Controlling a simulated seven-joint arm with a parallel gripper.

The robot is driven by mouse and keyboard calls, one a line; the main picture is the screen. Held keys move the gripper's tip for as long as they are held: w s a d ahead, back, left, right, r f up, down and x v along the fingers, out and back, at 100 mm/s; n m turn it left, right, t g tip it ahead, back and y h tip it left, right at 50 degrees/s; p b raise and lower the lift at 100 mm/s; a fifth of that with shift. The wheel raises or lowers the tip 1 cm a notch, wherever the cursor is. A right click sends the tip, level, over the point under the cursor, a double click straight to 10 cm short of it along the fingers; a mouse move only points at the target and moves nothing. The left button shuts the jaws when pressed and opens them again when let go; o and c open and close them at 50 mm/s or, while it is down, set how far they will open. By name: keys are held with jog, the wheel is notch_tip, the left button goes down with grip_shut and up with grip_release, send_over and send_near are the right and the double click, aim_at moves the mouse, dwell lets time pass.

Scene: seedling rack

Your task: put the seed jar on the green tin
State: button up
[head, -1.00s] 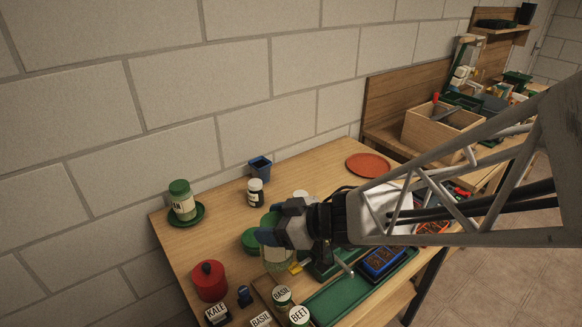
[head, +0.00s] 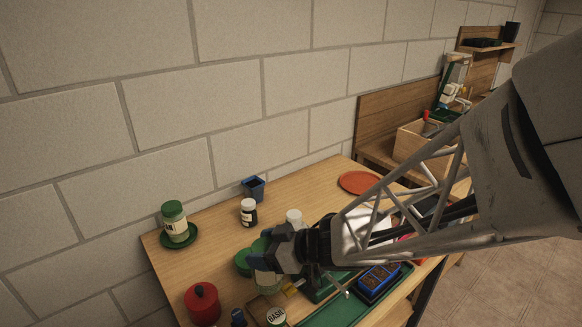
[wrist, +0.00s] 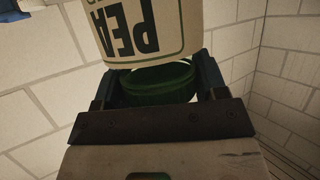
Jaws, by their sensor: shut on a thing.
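The seed jar (wrist: 140,28) has a pale label reading PEA, upside down in the wrist view, and a green lid (wrist: 150,82). My gripper (wrist: 152,88) is shut on it at the lid, one finger on each side. In the head view my gripper (head: 268,247) is over the table and hides part of the jar, whose pale body (head: 265,281) shows below it. What appears to be the green tin (head: 242,263) stands just left of and behind the held jar, partly covered. Whether jar and tin touch is unclear.
Another green-lidded jar (head: 173,217) stands on a green saucer (head: 192,238).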

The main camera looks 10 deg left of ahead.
jog(key=w+a+f, duration=0.1)
jog(key=w+a, duration=0.7)
jog(key=w, duration=0.3)
jog(key=shift+w+f, duration=0.15)
jog(key=shift+w, duration=0.25)
jog(key=shift+f, duration=0.1)
jog(key=shift+d+f, duration=0.1)
jog(key=shift+f, duration=1.55)
jog(key=o, duration=1.5)
jog(key=shift+f, duration=0.1)
jog(key=shift+c, duration=0.2)
